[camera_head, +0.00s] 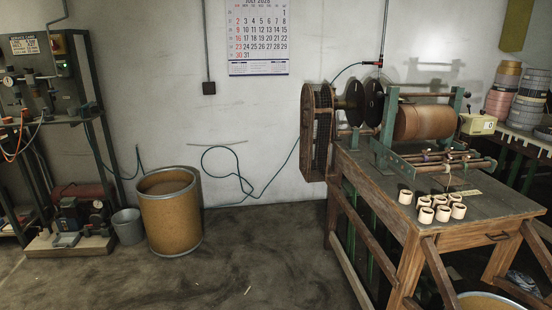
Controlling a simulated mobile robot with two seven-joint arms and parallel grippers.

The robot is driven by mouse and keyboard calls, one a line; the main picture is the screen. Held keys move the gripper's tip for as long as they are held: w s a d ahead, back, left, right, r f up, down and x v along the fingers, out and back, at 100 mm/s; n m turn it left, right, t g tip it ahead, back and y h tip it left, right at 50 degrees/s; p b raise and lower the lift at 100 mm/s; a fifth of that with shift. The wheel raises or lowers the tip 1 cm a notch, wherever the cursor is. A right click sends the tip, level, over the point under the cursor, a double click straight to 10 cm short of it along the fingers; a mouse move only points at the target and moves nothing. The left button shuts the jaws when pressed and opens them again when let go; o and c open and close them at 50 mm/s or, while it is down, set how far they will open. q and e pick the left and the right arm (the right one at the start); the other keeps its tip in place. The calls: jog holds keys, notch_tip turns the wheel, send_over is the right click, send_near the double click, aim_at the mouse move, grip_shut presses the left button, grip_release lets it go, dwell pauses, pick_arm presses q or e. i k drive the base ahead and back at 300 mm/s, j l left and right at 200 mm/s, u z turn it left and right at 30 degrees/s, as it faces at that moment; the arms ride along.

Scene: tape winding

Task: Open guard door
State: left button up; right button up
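The guard (318,132) is a rusty brown frame with dark mesh at the left end of the winding machine on the wooden bench. It stands upright, its mesh facing left and toward me. Black round wheels (352,104) show just to its right, uncovered from this side. I cannot tell from this view which part is the hinged door or whether it is open or shut. No latch or handle can be made out. Neither of my grippers is in view.
The wooden bench (407,232) carries a brown roller (424,122) and several small pale cores (442,213). A brown drum (170,218) and a grey bucket (128,226) stand left. Bare floor (262,265) lies between drum and bench. A hose (240,180) hangs on the wall.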

aim_at(301, 133)
jog(key=i+j+z, duration=0.1)
jog(key=i+z, duration=0.2)
jog(key=i, duration=0.85)
jog(key=i+j, duration=0.25)
jog(key=i, duration=0.15)
jog(key=i+j+u, duration=0.15)
jog(key=i, duration=0.2)
